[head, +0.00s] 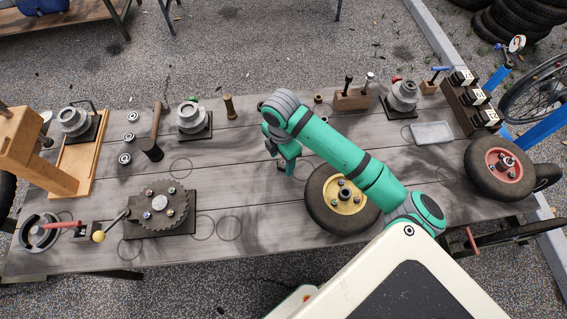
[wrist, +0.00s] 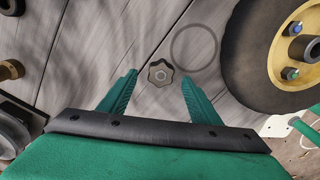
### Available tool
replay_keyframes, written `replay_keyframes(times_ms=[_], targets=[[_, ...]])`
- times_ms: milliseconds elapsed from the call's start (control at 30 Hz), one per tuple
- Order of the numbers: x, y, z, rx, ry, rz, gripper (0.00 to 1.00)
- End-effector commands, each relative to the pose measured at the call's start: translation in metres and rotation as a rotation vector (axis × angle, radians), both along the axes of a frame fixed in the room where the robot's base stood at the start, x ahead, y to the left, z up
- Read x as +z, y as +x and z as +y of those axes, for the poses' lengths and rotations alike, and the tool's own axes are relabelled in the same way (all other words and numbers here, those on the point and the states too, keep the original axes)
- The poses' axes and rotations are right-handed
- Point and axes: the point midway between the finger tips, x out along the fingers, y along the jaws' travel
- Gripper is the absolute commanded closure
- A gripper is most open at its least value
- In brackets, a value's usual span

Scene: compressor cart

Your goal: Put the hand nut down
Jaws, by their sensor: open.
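The hand nut (wrist: 160,73) is a small dark lobed knob with a lighter centre. In the wrist view it lies on the grey plank table, ahead of and between my gripper's fingers. My gripper (wrist: 160,90) is open, with one green finger on each side of the nut and a visible gap to both. In the head view my gripper (head: 285,165) points down over the middle of the table, left of the wheel with the yellow hub (head: 327,203). The nut is mostly hidden there by the gripper.
The yellow-hub wheel also stands close on the right in the wrist view (wrist: 245,60). A toothed disc (head: 160,207) on a dark base, a mallet (head: 152,148) and a brass cylinder (head: 230,107) are to the left. Bare planks (head: 255,190) lie between the disc and the wheel.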

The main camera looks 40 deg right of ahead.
Motion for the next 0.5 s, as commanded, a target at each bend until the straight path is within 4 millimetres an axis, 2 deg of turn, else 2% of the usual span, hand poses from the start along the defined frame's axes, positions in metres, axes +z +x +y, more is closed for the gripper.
replay_keyframes(times_ms=[100, 333, 500], targets=[[-0.0126, -0.0005, 0.0001, 0.000, 0.001, 0.001, 0.43], [-0.0142, 0.0000, 0.0004, 0.001, 0.000, 0.000, 0.43], [-0.0141, -0.0005, -0.0010, -0.001, 0.000, 0.000, 0.83]])
